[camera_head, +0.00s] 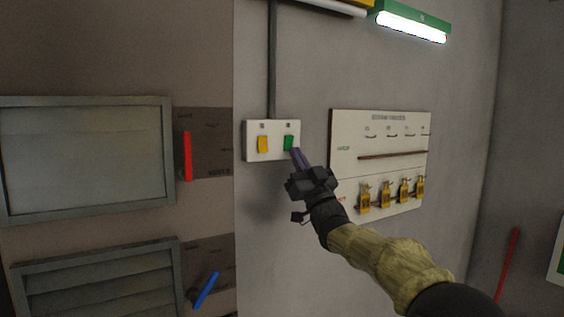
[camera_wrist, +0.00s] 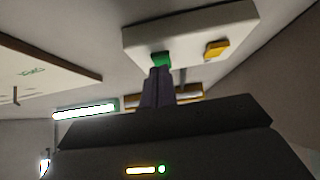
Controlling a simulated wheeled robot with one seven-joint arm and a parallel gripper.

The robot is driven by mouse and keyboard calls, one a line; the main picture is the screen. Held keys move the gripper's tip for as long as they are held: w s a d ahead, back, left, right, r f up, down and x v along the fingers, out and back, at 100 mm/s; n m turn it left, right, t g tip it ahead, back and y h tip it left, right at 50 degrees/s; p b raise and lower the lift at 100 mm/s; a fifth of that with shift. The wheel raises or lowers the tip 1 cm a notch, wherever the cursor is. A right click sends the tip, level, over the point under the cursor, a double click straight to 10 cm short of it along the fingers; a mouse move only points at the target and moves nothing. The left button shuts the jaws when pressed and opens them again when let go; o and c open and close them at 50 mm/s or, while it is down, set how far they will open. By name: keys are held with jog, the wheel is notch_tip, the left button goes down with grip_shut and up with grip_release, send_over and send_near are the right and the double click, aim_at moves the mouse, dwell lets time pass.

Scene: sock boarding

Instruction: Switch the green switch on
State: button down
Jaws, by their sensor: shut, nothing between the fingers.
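The green switch (camera_head: 288,143) is on the right side of a white switch box (camera_head: 272,155) on the wall. A yellow switch (camera_head: 262,144) sits to its left on the same box. My gripper (camera_head: 297,152) is shut and empty, with its fingertips at the lower right of the green switch in the head view. In the wrist view the closed fingers (camera_wrist: 158,72) point at the green switch (camera_wrist: 161,60) and overlap its edge. I cannot tell whether they touch it. The yellow switch (camera_wrist: 217,49) stands clear of the fingers.
A white board (camera_head: 380,130) with several brass padlocks hangs right of the box. A lit lamp (camera_head: 412,26) is above. The wall below the box is bare.

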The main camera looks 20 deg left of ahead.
jog(key=shift+s+a+b+v, duration=0.5)
jog(key=shift+b+v, duration=4.4)
jog(key=shift+v, duration=1.25)
jog(key=w+d+f+m+h, duration=0.2)
jog(key=d+f+h, duration=0.25)
jog(key=f, duration=0.25)
jog(key=w+d+f+m+h, duration=0.2)
jog(key=d+f+h, duration=0.1)
jog(key=f+h, duration=0.3)
jog(key=s+d+f+m+g+h, duration=0.25)
jog(key=d+f, duration=0.25)
jog(key=f, duration=0.4)
jog(key=s+d+f+m+g+h, duration=0.1)
jog(key=s+d+f+g+h, duration=0.15)
jog(key=d+f, duration=0.5)
jog(key=s+d+f+m+g+h, duration=0.1)
jog(key=s+d+f+g+h, duration=0.1)
jog(key=s+d+f+g, duration=0.3)
jog(key=s+d+f+m+g+h, duration=0.1)
jog(key=s+d+f+g, duration=0.4)
jog(key=s+f, duration=0.9)
jog(key=s, duration=0.4)
jog(key=shift+s+d+h, duration=0.2)
jog(key=shift+s+h, duration=0.15)
